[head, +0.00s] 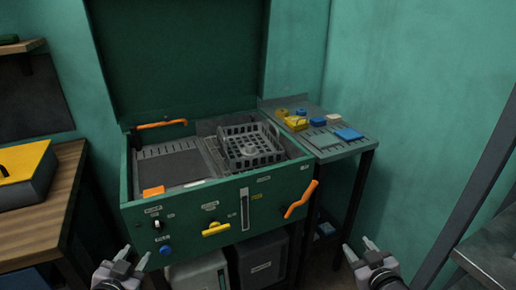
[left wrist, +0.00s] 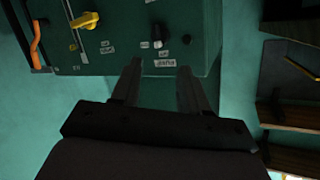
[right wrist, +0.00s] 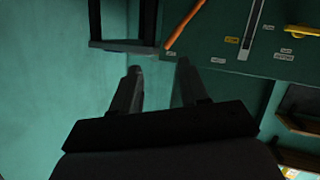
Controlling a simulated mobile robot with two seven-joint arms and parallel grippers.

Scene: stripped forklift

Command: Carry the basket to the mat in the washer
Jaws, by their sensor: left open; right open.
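The grey wire basket (head: 252,147) sits inside the open green washer (head: 222,212), in its right part, with a round light thing inside it. A flat dark grey panel (head: 170,168), which may be the mat, lies in the washer's left part. The washer lid (head: 180,60) stands raised. My left gripper (head: 134,256) is open and empty in front of the washer's lower left; its fingers (left wrist: 157,85) show in the left wrist view. My right gripper (head: 358,250) is open and empty, right of the washer; its fingers (right wrist: 159,85) show in the right wrist view.
A side table (head: 345,150) on the right holds blue and yellow items. A wooden bench (head: 40,205) with a yellow-topped box (head: 26,165) stands at left. Grey containers stand below.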

